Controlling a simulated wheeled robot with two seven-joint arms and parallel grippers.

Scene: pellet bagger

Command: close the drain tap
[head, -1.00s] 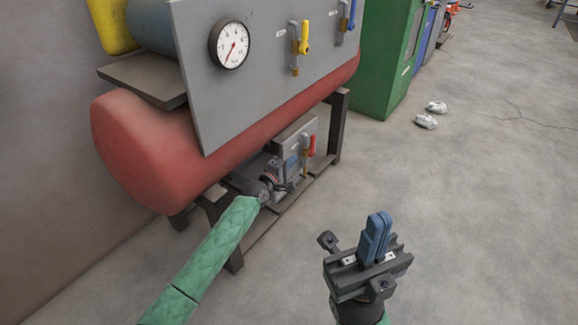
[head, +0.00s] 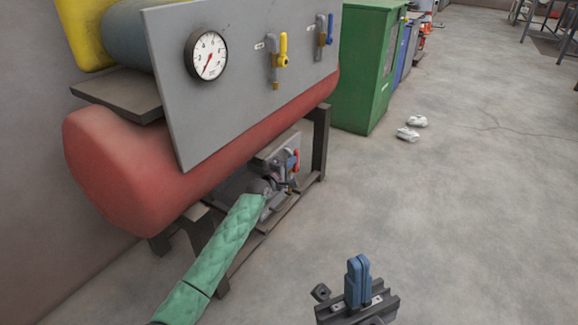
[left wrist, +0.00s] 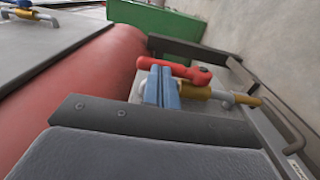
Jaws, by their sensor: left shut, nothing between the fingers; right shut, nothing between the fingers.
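The drain tap has a red lever (head: 296,160) and a brass body, low under the red tank in the head view. In the left wrist view the red lever (left wrist: 185,70) lies roughly in line with the brass body (left wrist: 194,92) and its grey pipe. My left gripper (head: 288,165) reaches under the tank beside the tap. In the left wrist view its blue fingers (left wrist: 161,86) are shut and empty, overlapping the lever and brass body; I cannot tell whether they touch. My right gripper (head: 357,278) is shut and empty over the floor.
The red tank (head: 130,165) and its dark stand (head: 320,140) surround the tap closely. A grey panel (head: 225,110) above carries a gauge, a yellow-handled valve (head: 283,50) and a blue-handled valve (head: 330,30). A green cabinet (head: 365,75) stands behind. The floor at right is mostly clear.

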